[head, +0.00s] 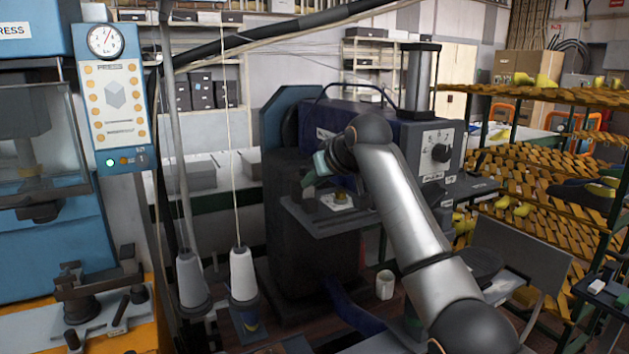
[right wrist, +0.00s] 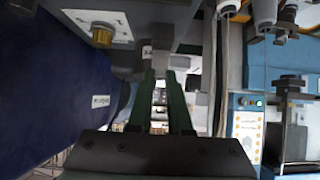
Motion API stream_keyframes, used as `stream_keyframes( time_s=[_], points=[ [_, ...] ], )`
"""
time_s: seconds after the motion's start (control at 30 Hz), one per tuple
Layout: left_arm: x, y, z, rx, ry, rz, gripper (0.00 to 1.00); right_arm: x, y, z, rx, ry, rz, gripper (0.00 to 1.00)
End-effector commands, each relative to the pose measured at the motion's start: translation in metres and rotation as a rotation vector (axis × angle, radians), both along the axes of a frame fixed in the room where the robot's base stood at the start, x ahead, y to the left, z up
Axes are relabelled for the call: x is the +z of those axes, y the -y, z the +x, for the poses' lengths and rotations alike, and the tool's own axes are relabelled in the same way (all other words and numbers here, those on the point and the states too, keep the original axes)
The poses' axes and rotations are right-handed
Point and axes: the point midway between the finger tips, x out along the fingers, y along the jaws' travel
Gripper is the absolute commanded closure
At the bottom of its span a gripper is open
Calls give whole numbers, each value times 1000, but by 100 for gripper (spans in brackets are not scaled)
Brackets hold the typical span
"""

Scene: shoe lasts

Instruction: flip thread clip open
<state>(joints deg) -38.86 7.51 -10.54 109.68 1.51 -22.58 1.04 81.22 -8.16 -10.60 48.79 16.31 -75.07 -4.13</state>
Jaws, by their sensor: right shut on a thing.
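My right arm reaches from the lower right to the front of a dark blue and grey machine (head: 360,120). My right gripper (head: 308,180) is at the machine's front, above its small shelf. In the right wrist view, its two green fingers (right wrist: 164,85) point at the underside and edge of a grey machine part (right wrist: 165,22). They are shut on a small part at their tips, which I take to be the thread clip; the fingers mostly hide it, and I cannot tell its angle. My left gripper is not in view.
A brass knob on a white plate (head: 337,201) is close to my right gripper. White thread cones (head: 242,272) stand at the lower left, with threads running up. A white cup (head: 385,284) stands below the shelf. Racks of shoe lasts (head: 545,165) fill the right; a blue press (head: 40,240) is left.

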Motion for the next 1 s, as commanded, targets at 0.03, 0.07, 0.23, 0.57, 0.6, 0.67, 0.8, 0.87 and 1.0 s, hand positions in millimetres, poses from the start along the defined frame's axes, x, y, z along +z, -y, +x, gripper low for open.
stream_keyframes(
  time_s=[0.03,0.07,0.23,0.57,0.6,0.67,0.8,0.87,1.0],
  points=[
    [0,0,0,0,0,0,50,-1,0,0,0,-2,-1,80],
    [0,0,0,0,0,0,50,-1,0,0,0,-1,0,77],
    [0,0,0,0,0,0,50,-1,0,0,0,-1,0,58],
    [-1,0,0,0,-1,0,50,0,0,-1,0,1,0,52],
    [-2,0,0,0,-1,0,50,1,1,-2,0,1,0,52],
    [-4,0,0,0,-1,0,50,3,2,-4,0,3,1,52],
    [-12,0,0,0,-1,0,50,11,8,-17,-1,5,2,52],
    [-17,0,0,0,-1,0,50,18,11,-25,-1,7,2,52],
    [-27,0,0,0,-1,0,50,36,21,-49,-1,8,3,52]
  ],
)
